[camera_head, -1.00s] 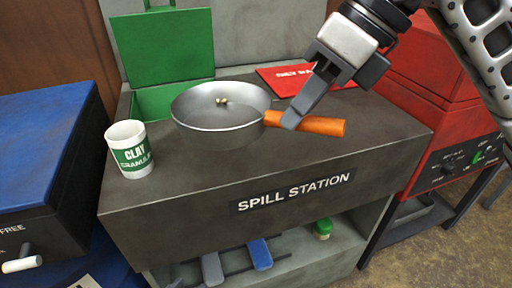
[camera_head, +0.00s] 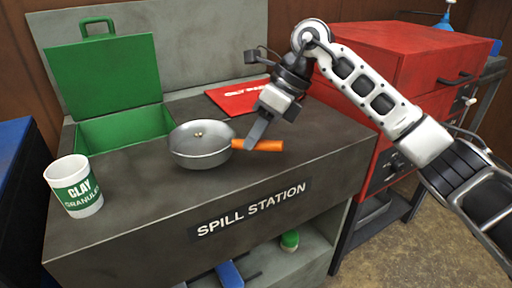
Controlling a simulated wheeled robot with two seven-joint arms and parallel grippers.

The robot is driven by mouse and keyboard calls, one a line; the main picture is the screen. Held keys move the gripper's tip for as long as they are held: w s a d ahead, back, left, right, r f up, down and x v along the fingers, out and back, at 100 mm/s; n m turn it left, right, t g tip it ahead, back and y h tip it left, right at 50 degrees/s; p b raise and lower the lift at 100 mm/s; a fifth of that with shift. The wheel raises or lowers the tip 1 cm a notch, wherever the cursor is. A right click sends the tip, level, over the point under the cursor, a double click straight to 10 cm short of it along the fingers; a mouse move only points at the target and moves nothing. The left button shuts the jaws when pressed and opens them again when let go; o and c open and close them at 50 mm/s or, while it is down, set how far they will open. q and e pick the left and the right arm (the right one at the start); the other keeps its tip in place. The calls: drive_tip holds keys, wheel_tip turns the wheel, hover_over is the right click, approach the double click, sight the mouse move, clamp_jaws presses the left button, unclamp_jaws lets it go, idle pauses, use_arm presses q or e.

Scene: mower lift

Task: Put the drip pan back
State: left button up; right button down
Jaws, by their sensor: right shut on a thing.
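The drip pan (camera_head: 199,157) is a round grey metal pan with an orange handle (camera_head: 262,145). It is at the middle of the dark spill station top (camera_head: 135,205), in front of the open green box. I cannot tell if its base touches the top. My right gripper (camera_head: 256,137) comes from the right and is shut on the orange handle. The gripper hides part of the handle. My left gripper is out of view.
A white and green clay granules cup (camera_head: 74,187) stands at the left front. The green box (camera_head: 137,132) has its lid raised. A red flat thing (camera_head: 236,97) lies at the back. A red cabinet (camera_head: 405,65) stands to the right. The front right of the top is clear.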

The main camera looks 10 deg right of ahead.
sight(256, 148)
wheel_tip(256, 148, down, 3)
drive_tip(key=shift+r, duration=0.1)
drive_tip(key=shift+f, duration=0.25)
drive_tip(key=c, duration=1.3)
unclamp_jaws()
drive_tip(key=shift+r, duration=0.1)
